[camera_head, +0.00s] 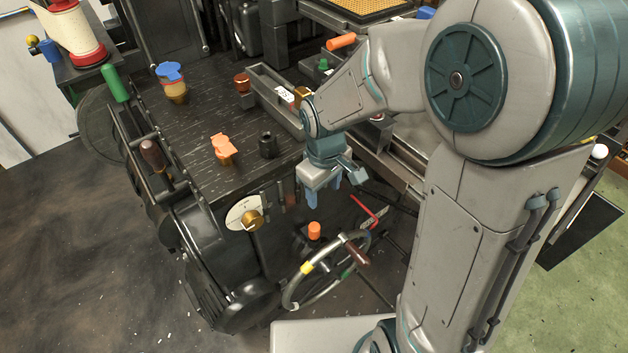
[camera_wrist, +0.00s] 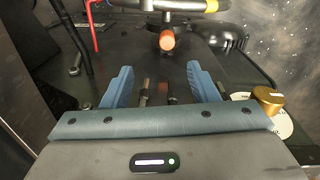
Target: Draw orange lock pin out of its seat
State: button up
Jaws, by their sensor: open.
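The orange lock pin (camera_head: 314,230) stands in a dark seat on the machine's front, beside the handwheel. In the wrist view its round orange end (camera_wrist: 167,41) shows near the top middle, just below the wheel's hub. My gripper (camera_head: 323,197) is above the pin in the head view, with its blue fingers pointing down. The wrist view shows both fingers spread apart, nothing between the tips of my gripper (camera_wrist: 160,75), and the pin beyond them. The pin's lower part is hidden in its seat.
The handwheel (camera_head: 328,268) with a brown handle is close to the pin. A red lever (camera_head: 364,210) is at its right. A brass knob on a white dial (camera_head: 250,219) is at its left. Another orange piece (camera_head: 223,148) sits on the black top.

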aim_at(315, 227)
jog(key=shift+n, duration=0.6)
jog(key=f+b, duration=0.1)
jog(key=f, duration=0.4)
jog(key=a+f+b, duration=0.1)
jog(key=f, duration=0.5)
jog(key=w+f, duration=0.1)
jog(key=f, duration=0.5)
jog(key=shift+a+f+b, duration=0.1)
jog(key=shift+a+b, duration=0.3)
grip_shut()
jog(key=shift+r+p, duration=0.5)
jog(key=shift+r, duration=0.2)
jog(key=shift+r+p, duration=2.9)
jog(key=shift+r, duration=0.85)
